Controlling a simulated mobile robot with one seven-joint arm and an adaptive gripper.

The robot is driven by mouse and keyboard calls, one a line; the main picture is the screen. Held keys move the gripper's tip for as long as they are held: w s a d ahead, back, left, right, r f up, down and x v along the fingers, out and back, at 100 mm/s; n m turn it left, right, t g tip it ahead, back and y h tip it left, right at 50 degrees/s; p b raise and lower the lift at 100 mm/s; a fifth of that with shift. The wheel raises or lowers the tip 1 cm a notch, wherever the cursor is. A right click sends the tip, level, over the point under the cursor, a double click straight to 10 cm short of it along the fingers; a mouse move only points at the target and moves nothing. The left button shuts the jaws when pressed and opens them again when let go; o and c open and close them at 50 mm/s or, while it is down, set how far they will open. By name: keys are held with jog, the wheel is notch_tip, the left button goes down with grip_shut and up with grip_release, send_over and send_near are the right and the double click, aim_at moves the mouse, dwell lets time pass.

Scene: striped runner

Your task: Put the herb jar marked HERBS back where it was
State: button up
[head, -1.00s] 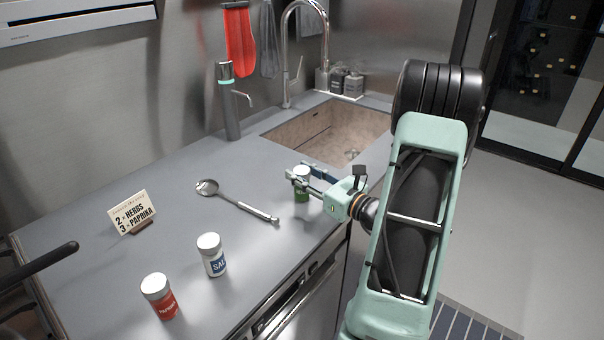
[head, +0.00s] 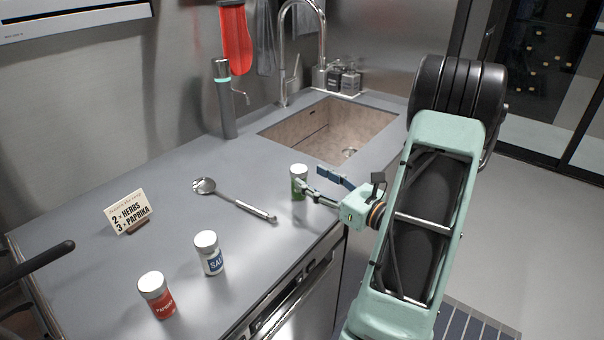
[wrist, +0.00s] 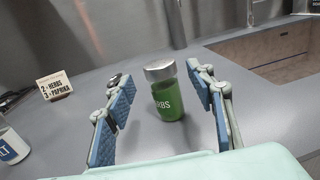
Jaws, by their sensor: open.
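The herb jar (head: 299,183) is green with a silver lid and stands upright on the grey counter, near the sink's front left corner. My gripper (head: 322,187) is open at the jar's right side in the head view. In the wrist view the blue-padded fingers of my gripper (wrist: 163,100) stand wide apart to either side of the jar, with gaps showing between pads and jar. The jar is not held.
A card (head: 128,212) reads "2 - HERBS, 3 - PAPRIKA". A ladle (head: 234,200) lies left of the herb jar. The salt jar (head: 209,254) and red paprika jar (head: 157,296) stand at the front left. The sink (head: 330,130) lies behind. Counter between ladle and card is clear.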

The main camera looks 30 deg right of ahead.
jog(key=v, duration=0.6)
jog(key=shift+s, duration=0.2)
